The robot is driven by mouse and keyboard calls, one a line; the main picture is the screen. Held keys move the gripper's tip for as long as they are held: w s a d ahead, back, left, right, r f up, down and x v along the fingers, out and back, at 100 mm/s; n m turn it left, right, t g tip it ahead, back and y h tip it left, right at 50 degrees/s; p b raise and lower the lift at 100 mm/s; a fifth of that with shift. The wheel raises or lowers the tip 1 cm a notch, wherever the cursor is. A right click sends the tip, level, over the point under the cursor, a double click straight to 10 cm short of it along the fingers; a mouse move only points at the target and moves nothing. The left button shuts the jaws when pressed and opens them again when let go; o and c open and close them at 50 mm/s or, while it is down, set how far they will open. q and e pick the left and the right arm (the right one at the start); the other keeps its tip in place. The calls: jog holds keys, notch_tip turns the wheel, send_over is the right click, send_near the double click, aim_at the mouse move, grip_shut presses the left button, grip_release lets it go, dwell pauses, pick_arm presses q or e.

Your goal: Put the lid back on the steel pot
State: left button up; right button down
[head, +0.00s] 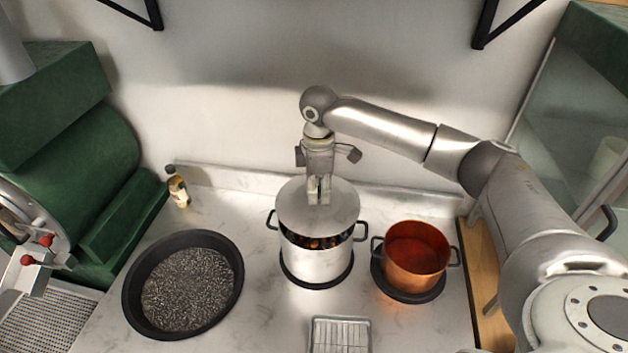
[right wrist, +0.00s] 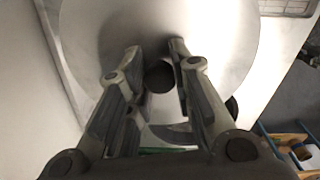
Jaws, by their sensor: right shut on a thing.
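The round steel lid (head: 337,213) is above the steel pot (head: 317,265), toward its back, with a gap at the front. Dark brown contents show in the pot through that gap. My right gripper (head: 319,197) points down and is shut on the lid's knob. In the right wrist view the lid (right wrist: 215,40) fills much of the picture, and its dark knob (right wrist: 159,76) sits between the fingers of my right gripper (right wrist: 158,68). The lid hides the back of the pot's rim. My left gripper is not in view.
A copper pot (head: 416,252) stands close to the right of the steel pot. A wide black pan (head: 235,262) of dark grains is at the left. A small bottle (head: 178,188) stands at the back left. A wire rack (head: 340,335) lies in front.

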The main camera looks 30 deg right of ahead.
notch_tip(320, 180, down, 3)
jog(key=shift+r, duration=0.1)
jog(key=shift+w+f, duration=0.15)
jog(key=shift+f, duration=0.4)
jog(key=shift+w+f, duration=0.15)
jog(key=shift+f, duration=0.35)
jog(key=shift+s, duration=0.1)
jog(key=shift+f, duration=0.15)
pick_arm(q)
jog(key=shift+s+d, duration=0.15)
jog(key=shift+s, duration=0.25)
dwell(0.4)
pick_arm(e)
jog(key=shift+f, duration=0.15)
dwell(0.7)
